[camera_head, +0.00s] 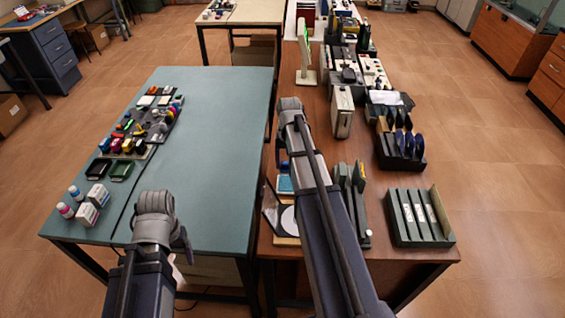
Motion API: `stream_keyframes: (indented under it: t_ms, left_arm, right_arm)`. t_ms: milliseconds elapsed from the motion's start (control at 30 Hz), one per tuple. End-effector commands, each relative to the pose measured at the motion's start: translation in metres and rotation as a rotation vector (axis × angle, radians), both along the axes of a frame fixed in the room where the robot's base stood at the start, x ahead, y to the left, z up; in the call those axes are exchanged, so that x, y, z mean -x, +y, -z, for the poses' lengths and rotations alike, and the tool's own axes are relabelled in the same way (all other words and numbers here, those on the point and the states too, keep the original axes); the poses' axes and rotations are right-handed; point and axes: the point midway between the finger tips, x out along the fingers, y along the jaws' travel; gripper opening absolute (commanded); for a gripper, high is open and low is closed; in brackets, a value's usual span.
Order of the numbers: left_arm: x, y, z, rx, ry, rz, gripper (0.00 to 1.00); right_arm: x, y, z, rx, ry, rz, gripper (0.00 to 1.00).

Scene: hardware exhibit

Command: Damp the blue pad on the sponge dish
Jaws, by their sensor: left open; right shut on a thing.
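My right arm reaches forward over the brown desk. Its gripper (282,152) points down near the desk's left edge, and its fingers are largely hidden by my own wrist. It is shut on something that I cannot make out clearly. A blue flat piece (284,185) shows just below it, partly covered by my arm; I cannot tell whether it is the blue pad, or whether it is held or lying. I cannot pick out the sponge dish with certainty. My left gripper (184,249) is open and empty, low at the front edge of the teal table (210,140).
A round white disc (289,220) in a dark frame stands on the brown desk (362,178) beside my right arm. Grey binders (420,217) and a rack of blue discs (402,145) stand to the right. Bottles and small boxes line the teal table's left side; its middle is clear.

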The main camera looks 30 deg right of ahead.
Motion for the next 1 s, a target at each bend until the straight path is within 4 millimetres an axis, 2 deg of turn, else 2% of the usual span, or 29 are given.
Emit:
stream_keyframes:
  t_ms: [267, 700, 1000]
  left_arm:
    - [0.0, 0.0, 0.015, 0.0, 0.0, 0.0, 0.75]
    - [0.0, 0.0, 0.056, 0.0, 0.0, 0.0, 0.75]
    - [0.0, 0.0, 0.06, 0.0, 0.0, 0.0, 0.75]
  right_arm:
    - [0.0, 0.001, 0.015, 0.0, 0.0, -0.001, 0.25]
    - [0.0, 0.001, 0.056, 0.0, 0.0, -0.001, 0.25]
    - [0.0, 0.001, 0.06, 0.0, 0.0, -0.001, 0.25]
